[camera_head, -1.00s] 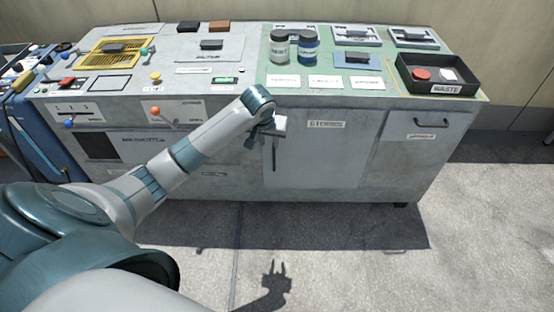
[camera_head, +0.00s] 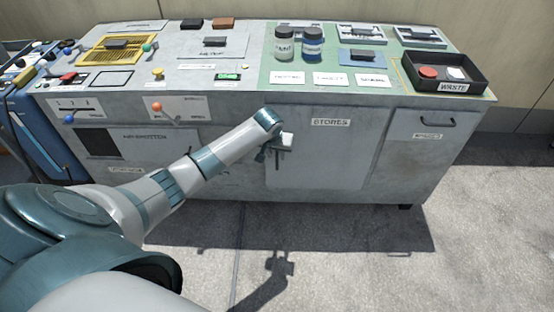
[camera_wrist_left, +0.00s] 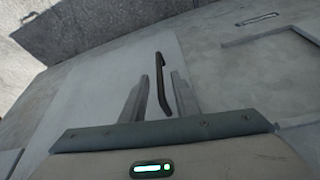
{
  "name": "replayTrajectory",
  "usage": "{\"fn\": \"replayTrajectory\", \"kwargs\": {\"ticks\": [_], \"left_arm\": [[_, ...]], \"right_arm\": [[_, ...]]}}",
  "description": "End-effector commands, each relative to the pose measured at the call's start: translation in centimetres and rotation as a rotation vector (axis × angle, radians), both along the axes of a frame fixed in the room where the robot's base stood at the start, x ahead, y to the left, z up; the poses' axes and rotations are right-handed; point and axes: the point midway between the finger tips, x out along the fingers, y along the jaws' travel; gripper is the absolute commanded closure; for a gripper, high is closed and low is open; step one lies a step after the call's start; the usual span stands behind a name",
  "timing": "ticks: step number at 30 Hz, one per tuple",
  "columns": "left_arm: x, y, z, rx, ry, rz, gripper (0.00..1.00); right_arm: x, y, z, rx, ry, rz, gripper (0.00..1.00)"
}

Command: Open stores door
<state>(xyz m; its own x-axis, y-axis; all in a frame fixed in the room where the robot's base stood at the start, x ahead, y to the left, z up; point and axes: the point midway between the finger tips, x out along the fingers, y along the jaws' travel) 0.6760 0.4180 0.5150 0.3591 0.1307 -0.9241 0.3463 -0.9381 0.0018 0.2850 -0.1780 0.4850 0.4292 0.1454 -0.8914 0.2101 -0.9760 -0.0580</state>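The stores door (camera_head: 330,160) is a grey cabinet panel labelled STORES. It looks shut, flush with the cabinet front. Its dark upright bar handle (camera_wrist_left: 161,65) shows in the left wrist view against the pale door (camera_wrist_left: 110,85). My left gripper (camera_head: 281,145) is at the upper left part of the door, in front of the handle. In the left wrist view the two fingers of my left gripper (camera_wrist_left: 159,80) stand apart, with the handle seen between them and gaps on both sides. I cannot tell how deep the handle sits between them. My right gripper is not in view.
A second panel with a handle (camera_head: 434,122) is right of the door. On the worktop are two jars (camera_head: 284,45), a black waste tray (camera_head: 443,75) and a yellow rack (camera_head: 112,48). The concrete floor (camera_head: 350,270) before the cabinet is clear.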

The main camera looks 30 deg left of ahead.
Motion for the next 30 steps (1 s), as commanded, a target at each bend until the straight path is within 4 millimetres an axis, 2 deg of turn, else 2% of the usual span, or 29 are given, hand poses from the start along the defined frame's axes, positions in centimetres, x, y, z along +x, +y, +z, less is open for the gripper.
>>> {"fn": "replayTrajectory", "kwargs": {"ticks": [3,9,21,22,25,30], "left_arm": [[0.7,0.2,-1.8,0.001,0.000,0.001,0.72],[1.3,0.5,-3.4,0.000,0.000,0.000,0.72],[1.5,0.5,-3.8,0.000,-0.001,0.000,0.72],[1.5,0.6,-3.8,0.000,-0.001,0.000,0.77],[1.5,0.6,-3.8,0.000,-0.001,0.000,1.00],[1.5,0.6,-3.8,0.000,-0.001,0.000,1.00]], "right_arm": [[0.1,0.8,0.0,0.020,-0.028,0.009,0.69],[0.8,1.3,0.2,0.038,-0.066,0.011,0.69],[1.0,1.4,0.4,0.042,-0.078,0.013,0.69],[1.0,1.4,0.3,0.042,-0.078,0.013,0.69],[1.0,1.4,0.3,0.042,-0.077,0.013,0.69],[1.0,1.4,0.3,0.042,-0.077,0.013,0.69]]}}
